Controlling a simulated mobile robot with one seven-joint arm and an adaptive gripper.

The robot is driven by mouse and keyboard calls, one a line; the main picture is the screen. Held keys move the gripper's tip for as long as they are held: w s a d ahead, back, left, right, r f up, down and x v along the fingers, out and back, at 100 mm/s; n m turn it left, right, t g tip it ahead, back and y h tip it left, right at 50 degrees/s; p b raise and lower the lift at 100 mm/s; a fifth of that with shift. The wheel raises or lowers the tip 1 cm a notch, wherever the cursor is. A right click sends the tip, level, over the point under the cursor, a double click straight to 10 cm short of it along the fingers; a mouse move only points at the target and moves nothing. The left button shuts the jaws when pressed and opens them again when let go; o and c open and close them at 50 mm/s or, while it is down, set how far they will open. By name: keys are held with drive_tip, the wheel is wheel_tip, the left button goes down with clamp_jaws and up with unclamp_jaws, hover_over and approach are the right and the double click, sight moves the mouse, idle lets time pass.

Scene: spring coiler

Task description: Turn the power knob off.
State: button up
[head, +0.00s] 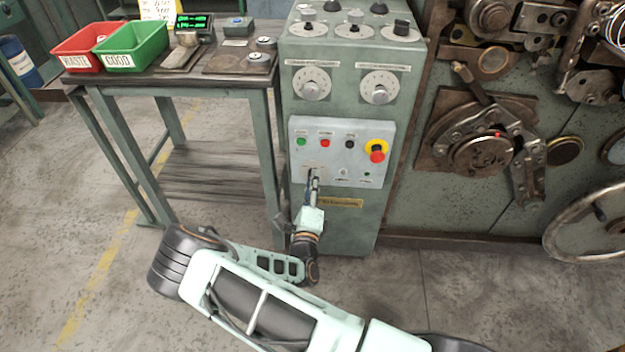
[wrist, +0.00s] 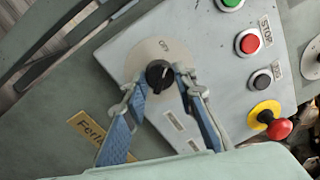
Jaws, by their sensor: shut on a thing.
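The black round power knob (wrist: 158,74) sits on a pale round plate (wrist: 146,52) at the corner of the grey control panel (wrist: 205,85) in the wrist view. Small lettering is on the plate above the knob; I cannot read it for certain. A light mark shows on the knob's face. My gripper (wrist: 160,84) has its two blue-padded fingers on either side of the knob, closed on it. In the head view my gripper (head: 314,178) reaches the lower left of the panel (head: 340,135) and hides the knob.
A red emergency button on a yellow base (head: 376,151) and green (head: 301,142), red (head: 325,143) and black (head: 349,144) buttons are on the same panel. A workbench (head: 190,75) with red and green bins stands left. Coiler machinery (head: 485,150) is right.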

drive_tip(key=shift+n, duration=0.6)
drive_tip(key=shift+f, duration=0.1)
drive_tip(key=o, duration=1.2)
drive_tip(key=shift+c, duration=0.2)
drive_tip(key=s, duration=1.2)
drive_tip(key=shift+a+f, duration=0.15)
drive_tip(key=shift+f, duration=0.15)
drive_tip(key=shift+r, duration=0.1)
